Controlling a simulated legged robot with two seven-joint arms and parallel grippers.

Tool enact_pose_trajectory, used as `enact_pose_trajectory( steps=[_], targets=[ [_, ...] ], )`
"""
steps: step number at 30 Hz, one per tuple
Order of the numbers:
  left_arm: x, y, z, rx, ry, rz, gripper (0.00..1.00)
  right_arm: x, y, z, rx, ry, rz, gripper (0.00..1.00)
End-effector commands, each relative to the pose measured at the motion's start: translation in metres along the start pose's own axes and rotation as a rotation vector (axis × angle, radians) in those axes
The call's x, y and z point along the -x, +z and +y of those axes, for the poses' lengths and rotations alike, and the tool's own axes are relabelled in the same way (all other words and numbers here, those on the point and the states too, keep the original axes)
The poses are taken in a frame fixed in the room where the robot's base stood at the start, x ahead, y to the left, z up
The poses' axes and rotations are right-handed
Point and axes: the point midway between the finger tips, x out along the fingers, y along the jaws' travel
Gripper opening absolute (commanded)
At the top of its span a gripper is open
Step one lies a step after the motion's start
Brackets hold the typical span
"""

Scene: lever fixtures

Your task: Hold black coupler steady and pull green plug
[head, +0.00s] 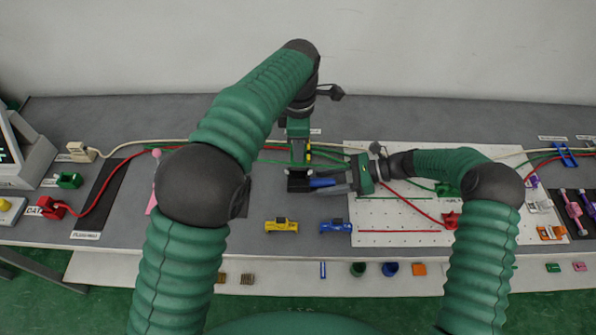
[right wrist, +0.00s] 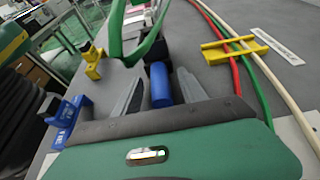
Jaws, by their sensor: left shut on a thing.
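My left gripper (head: 298,172) reaches down at the middle of the table and is shut on a black block (head: 298,186), apparently the black coupler. My right gripper (head: 335,184) lies low to the right of it, pointing left. A blue cylinder (head: 322,182) lies between its fingers, against or close to the black block. In the right wrist view the blue cylinder (right wrist: 160,86) stands between my spread fingers, with a small gap on each side. I cannot make out a green plug at the coupler. A green connector (head: 68,180) sits at the far left.
A yellow clip (head: 281,225) and a blue clip (head: 336,226) stand in front of the grippers. A white perforated board (head: 400,225) lies at right. Red, green and white cables cross behind. Several small parts line the front shelf.

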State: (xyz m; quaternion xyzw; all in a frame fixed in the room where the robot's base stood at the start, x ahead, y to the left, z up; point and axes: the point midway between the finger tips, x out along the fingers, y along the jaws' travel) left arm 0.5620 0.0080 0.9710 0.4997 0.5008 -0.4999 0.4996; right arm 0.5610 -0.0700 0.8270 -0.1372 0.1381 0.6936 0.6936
Motion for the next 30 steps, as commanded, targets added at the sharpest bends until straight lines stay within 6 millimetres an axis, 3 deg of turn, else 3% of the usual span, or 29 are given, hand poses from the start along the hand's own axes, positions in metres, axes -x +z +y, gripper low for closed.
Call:
enact_pose_trajectory(
  steps=[11, 22, 25, 30],
  targets=[
    [0.000, 0.000, 0.000, 0.000, 0.000, 0.000, 0.00, 0.008, 0.000, -0.001, 0.001, -0.002, 0.001, 0.50],
    [0.000, 0.000, 0.000, 0.000, 0.000, 0.000, 0.00, 0.095, -0.002, -0.001, 0.000, -0.003, 0.000, 0.50],
    [0.000, 0.000, 0.000, 0.000, 0.000, 0.000, 0.00, 0.111, -0.002, -0.002, 0.000, -0.002, -0.001, 0.50],
    [0.000, -0.001, 0.000, 0.000, 0.000, -0.001, 0.00, 0.120, -0.002, -0.001, -0.002, 0.001, 0.000, 0.50]
  ],
)
